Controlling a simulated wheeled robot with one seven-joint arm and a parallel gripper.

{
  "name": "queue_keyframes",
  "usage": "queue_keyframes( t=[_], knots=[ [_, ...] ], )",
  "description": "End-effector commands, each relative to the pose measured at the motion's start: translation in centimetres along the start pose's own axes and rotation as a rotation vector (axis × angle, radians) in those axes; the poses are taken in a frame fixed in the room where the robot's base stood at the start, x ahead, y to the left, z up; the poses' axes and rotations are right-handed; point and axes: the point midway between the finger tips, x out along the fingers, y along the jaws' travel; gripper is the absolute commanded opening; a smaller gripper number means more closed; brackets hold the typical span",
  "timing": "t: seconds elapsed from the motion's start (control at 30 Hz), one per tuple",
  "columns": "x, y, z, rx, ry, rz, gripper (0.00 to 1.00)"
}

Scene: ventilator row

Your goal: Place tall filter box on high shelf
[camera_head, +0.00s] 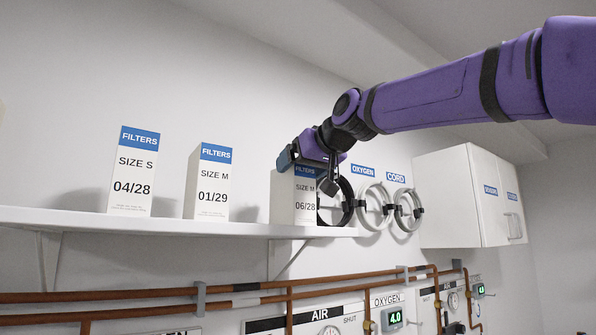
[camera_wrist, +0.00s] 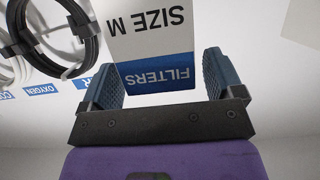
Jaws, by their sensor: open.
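A tall white filter box with a blue top band, marked SIZE M and 06/28 (camera_head: 306,207), stands upright at the right end of the high shelf (camera_head: 190,224). My gripper (camera_head: 308,174) is at its top, open, with one finger on either side of the box. In the wrist view the box (camera_wrist: 150,45) shows upside down between the two fingers of my gripper (camera_wrist: 160,82). My gripper hides part of the box's top in the head view.
Two more filter boxes, SIZE S 04/28 (camera_head: 134,172) and SIZE M 01/29 (camera_head: 208,183), stand to the left on the shelf. A black coil (camera_head: 344,205) and grey coils (camera_head: 376,206) hang close on the right. A white wall cabinet (camera_head: 455,200) is farther right. Copper pipes (camera_head: 240,288) run below.

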Motion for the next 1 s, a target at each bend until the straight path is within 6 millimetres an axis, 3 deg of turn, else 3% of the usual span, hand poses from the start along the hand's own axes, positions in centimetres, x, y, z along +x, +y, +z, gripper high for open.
queue_keyframes(
  t=[0.3,0.5,1.0],
  knots=[
    [-6.5,0.0,-0.1,0.000,0.003,0.001,0.87],
    [-9.4,0.0,-0.1,0.000,0.003,0.000,0.87],
    [-10.7,0.3,0.5,0.004,-0.009,0.006,0.87]
  ],
)
